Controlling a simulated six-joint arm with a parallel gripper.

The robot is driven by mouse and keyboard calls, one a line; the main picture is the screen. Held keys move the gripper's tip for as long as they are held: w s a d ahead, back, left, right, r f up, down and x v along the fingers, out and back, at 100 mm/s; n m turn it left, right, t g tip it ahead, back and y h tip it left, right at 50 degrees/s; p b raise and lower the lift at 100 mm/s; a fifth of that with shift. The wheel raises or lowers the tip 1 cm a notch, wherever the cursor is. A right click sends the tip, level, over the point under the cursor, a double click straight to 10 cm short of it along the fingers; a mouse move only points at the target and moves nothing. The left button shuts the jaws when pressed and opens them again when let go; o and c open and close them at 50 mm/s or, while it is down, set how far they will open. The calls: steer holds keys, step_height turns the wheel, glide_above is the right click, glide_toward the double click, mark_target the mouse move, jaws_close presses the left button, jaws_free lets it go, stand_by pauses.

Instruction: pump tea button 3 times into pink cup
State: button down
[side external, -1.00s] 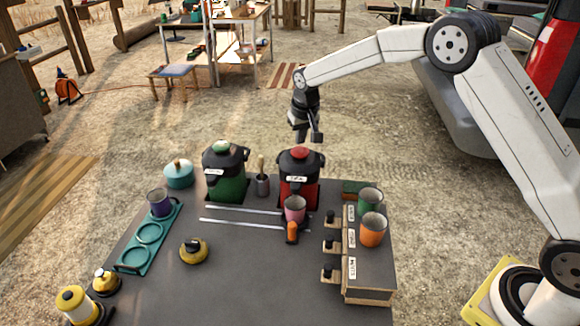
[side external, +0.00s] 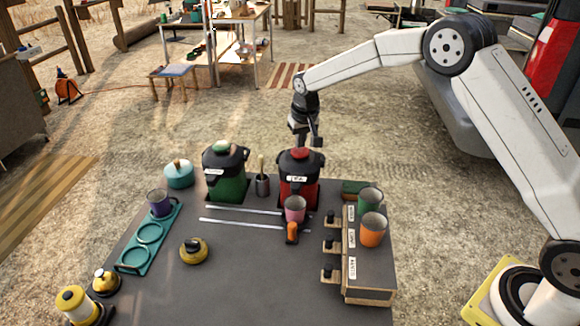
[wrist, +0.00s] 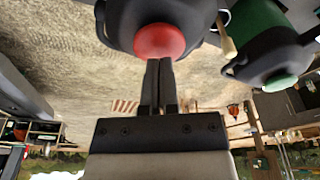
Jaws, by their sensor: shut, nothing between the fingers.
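The red dispenser (side external: 299,187) stands at the back of the table, with a black lid and a red button (side external: 300,154) on top. Its label is too small to read surely. The button also shows in the wrist view (wrist: 160,41). The pink cup (side external: 294,208) stands upright just in front of the red dispenser, under its front. My gripper (side external: 308,140) is shut and empty, pointing down just above the red button. In the wrist view my gripper's fingertips (wrist: 159,64) are together and overlap the button's edge; I cannot tell whether they touch it.
A green dispenser (side external: 225,180) stands to the left, with a metal holder (side external: 262,184) between the two. A wooden box (side external: 366,269) with a green cup (side external: 369,200) and an orange cup (side external: 372,231) is at right. A teal tray (side external: 149,234) holds a purple cup (side external: 160,203).

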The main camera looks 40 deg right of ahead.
steer(key=shift+s+x, duration=0.25)
steer(key=shift+x, duration=1.05)
steer(key=shift+w+v, duration=0.2)
steer(key=shift+v, duration=0.7)
steer(key=shift+w+v, duration=0.2)
steer(key=shift+v, duration=0.75)
steer(key=shift+s+f, duration=0.1)
steer(key=shift+f, duration=1.7)
steer(key=shift+w+v, duration=0.2)
steer(key=shift+v, duration=0.7)
steer(key=shift+w+v, duration=0.2)
steer(key=shift+v, duration=0.7)
steer(key=shift+d+r, duration=0.1)
steer(key=shift+r, duration=0.1)
steer(key=shift+w+v, duration=0.15)
steer(key=shift+v, duration=0.65)
steer(key=shift+w+v, duration=0.2)
steer(key=shift+v, duration=0.55)
steer(key=shift+d+r, duration=0.1)
steer(key=shift+r, duration=0.3)
